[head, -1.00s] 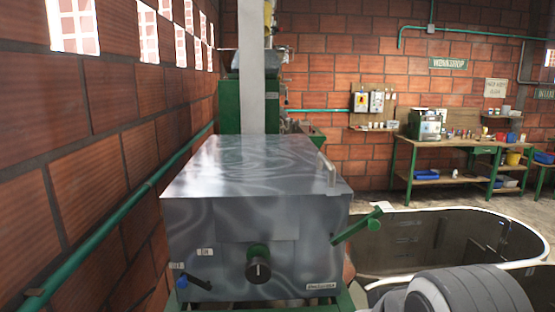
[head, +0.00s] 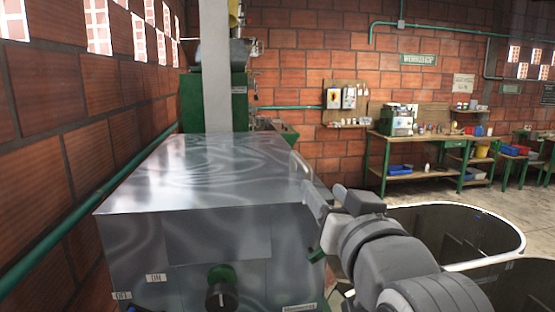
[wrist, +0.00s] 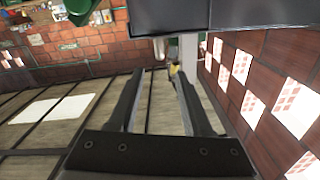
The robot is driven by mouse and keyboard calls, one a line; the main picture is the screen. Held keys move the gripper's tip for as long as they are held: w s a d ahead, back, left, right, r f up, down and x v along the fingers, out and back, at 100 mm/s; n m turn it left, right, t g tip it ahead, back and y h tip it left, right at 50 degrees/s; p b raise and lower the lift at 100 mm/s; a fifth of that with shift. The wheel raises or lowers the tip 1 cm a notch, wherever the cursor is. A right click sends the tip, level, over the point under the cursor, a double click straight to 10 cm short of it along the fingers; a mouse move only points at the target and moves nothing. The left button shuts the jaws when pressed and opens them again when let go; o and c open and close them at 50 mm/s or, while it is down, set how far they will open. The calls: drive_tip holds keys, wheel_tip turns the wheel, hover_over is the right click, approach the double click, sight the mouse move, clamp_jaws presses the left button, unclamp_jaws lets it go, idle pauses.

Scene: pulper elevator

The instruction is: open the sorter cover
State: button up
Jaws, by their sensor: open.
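The sorter cover (head: 215,165) is the shiny grey metal lid on top of the box-shaped sorter. It lies flat and closed in the head view. Its pale bar handle (head: 300,168) stands up near the right edge. My gripper (head: 314,197) is at the cover's right side, close to the handle. I cannot tell if they touch. In the wrist view, which looks upside down, my gripper (wrist: 157,80) has its two dark fingers spread with nothing held between them. A dark grey block at the top of that view looks like the sorter (wrist: 170,14).
A green lever (head: 317,255) is partly hidden by my arm. A brick wall with a green pipe (head: 90,200) runs close on the left. A dark tank (head: 450,225) stands right. A workbench (head: 425,145) is behind.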

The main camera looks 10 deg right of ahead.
sight(301, 158)
drive_tip(key=w+p, duration=0.4)
drive_tip(key=w, duration=1.1)
drive_tip(key=shift+w, duration=0.2)
clamp_jaws()
idle(1.2)
